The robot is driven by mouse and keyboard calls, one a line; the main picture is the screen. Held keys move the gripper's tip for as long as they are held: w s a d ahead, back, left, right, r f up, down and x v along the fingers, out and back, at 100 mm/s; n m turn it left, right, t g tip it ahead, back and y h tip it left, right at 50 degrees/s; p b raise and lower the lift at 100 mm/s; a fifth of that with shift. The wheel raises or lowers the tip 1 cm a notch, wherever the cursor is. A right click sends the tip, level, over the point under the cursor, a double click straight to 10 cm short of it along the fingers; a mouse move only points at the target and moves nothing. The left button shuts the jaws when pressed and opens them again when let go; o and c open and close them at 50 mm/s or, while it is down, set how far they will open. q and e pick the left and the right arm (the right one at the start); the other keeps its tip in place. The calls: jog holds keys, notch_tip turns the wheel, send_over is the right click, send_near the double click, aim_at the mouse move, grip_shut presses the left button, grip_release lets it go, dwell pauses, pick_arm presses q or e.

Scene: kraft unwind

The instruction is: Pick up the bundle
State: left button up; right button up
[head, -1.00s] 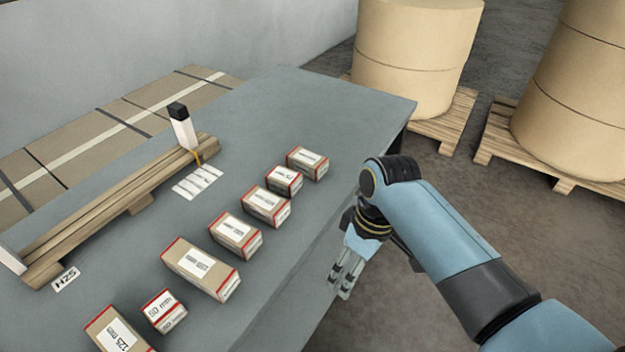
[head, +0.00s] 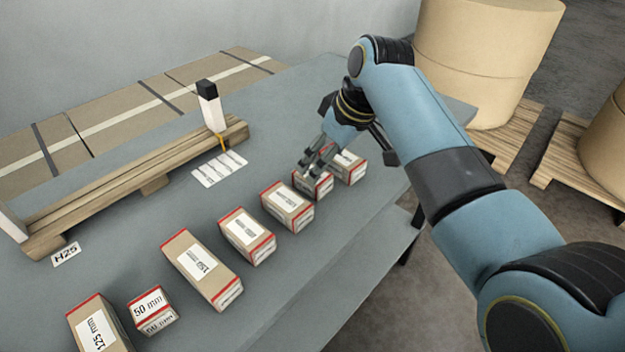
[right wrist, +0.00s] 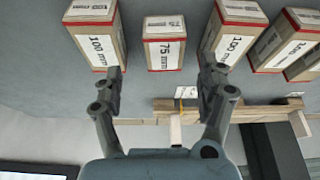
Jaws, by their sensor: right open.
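A row of white-labelled kraft packs with red edges lies on the grey table; I cannot tell which one the task calls the bundle. My right gripper (head: 316,160) is open and empty, pointing down over the second pack from the far end (head: 321,190), partly hiding it. In the right wrist view its two fingers (right wrist: 165,76) are spread apart, with a pack marked 75 mm (right wrist: 163,52) between them in the picture. Packs marked 100 mm stand on its left (right wrist: 98,46) and right (right wrist: 232,44). My left gripper is not in view.
The farthest pack (head: 350,168) is close beside the gripper. Nearer packs include a long one (head: 200,265) and one marked 50 mm (head: 152,308). A wooden rack (head: 130,185) with white posts lies behind. Large rolls (head: 485,60) stand on pallets beyond the table.

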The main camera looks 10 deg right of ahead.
jog(key=x, duration=0.5)
jog(key=shift+a+f, duration=0.15)
jog(key=shift+a, duration=0.2)
jog(key=c, duration=1.3)
jog(key=shift+o, duration=0.2)
